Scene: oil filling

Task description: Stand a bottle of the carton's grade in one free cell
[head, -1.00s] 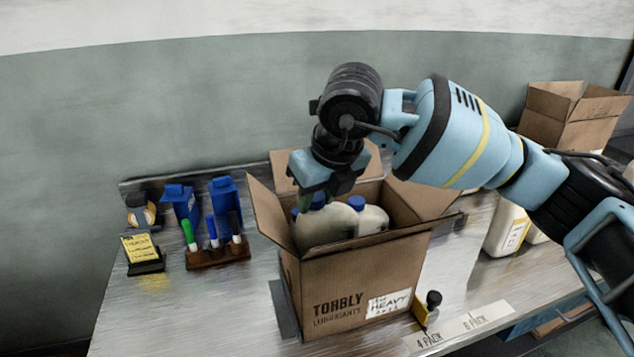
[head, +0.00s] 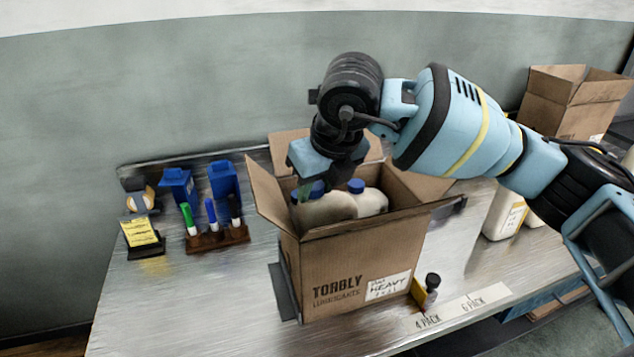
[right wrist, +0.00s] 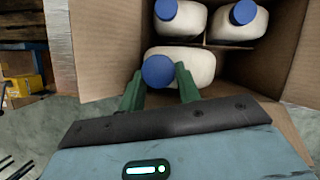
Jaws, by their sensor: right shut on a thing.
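The open cardboard carton (head: 335,262) stands on the bench, printed TORBLY LUBRICANTS, with a white label (head: 388,287) reading HEAVY. My right gripper (head: 312,192) is inside its mouth, shut on a pale bottle (head: 328,208) with a blue cap. In the right wrist view, the green fingers (right wrist: 160,85) flank the neck of this held bottle (right wrist: 195,65), beside two other blue-capped bottles, one behind it (right wrist: 183,22) and one at the back right (right wrist: 240,20). Dividers show between them. The held bottle's base is hidden, so I cannot tell whether it touches the carton floor. My left gripper is out of view.
Another open carton (head: 572,105) stands at the back right, with pale bottles (head: 505,212) in front of it. A marker rack (head: 217,238), blue holders (head: 222,180) and a yellow note stand (head: 141,238) are at left. A small stamp (head: 428,285) sits right of the carton.

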